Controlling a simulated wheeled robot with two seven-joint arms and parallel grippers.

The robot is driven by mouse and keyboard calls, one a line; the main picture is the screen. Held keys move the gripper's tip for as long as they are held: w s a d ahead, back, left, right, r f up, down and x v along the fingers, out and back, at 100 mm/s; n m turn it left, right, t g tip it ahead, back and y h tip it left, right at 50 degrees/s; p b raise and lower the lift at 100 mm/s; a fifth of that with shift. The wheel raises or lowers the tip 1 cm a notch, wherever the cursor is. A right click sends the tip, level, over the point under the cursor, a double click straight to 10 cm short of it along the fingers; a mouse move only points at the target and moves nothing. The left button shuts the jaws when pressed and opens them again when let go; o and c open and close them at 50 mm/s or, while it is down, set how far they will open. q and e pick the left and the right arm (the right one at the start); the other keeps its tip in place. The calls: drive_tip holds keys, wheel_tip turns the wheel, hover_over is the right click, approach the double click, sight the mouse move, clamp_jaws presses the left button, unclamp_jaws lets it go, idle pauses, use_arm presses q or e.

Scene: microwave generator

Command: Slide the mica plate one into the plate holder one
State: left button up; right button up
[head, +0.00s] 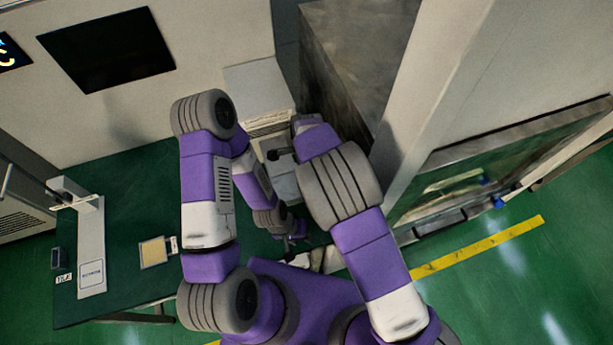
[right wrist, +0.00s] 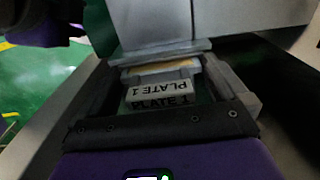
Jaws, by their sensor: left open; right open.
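In the right wrist view a pale block marked PLATE 1 (right wrist: 160,90) lies between the fingers of my right gripper (right wrist: 165,82), with a second PLATE 1 marking just below it. A yellowish strip (right wrist: 160,68), perhaps the mica plate, shows behind the block under a grey ledge (right wrist: 165,53), perhaps part of the holder. The fingers stand open on either side; I cannot tell whether they touch it. How far the plate sits inside the holder is hidden. In the head view my right arm hides most of this spot. My left gripper (head: 291,238) is open, low by the table.
A white slotted unit (head: 262,95) stands at the back. A pale pillar (head: 450,90) rises at right.

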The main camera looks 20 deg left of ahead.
drive_tip(key=c, duration=1)
use_arm(q)
drive_tip(key=shift+r+p, duration=1.65)
drive_tip(key=shift+r, duration=0.1)
use_arm(e)
drive_tip(key=shift+r, duration=2.15)
drive_tip(key=shift+r+p, duration=0.6)
drive_tip(key=shift+r, duration=0.3)
use_arm(q)
drive_tip(key=shift+r, duration=0.6)
use_arm(e)
drive_tip(key=shift+r, duration=0.1)
